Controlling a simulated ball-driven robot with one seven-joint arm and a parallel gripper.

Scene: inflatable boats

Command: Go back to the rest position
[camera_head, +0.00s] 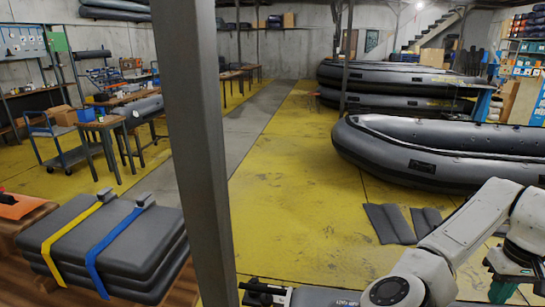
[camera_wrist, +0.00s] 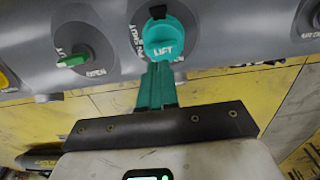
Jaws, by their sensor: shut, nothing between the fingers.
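My gripper (camera_wrist: 158,68) is shut, its two teal fingers together with nothing between them. In the wrist view its tips point at a round teal knob (camera_wrist: 165,36) marked "LIFT" on a grey panel (camera_wrist: 110,15). The tips overlap the knob's lower edge in the picture; I cannot tell whether they touch it. In the head view my white arm (camera_head: 465,230) is bent at the lower right, with a teal part near the bottom edge. The gripper's fingers are not clear there.
A dial with a green pointer (camera_wrist: 85,52) sits left of the knob. A grey post (camera_head: 195,140) stands close in front. Strapped grey pads (camera_head: 110,240) lie at left. Large inflatable boats (camera_head: 440,150) are at right. Yellow floor (camera_head: 290,190) is clear in the middle.

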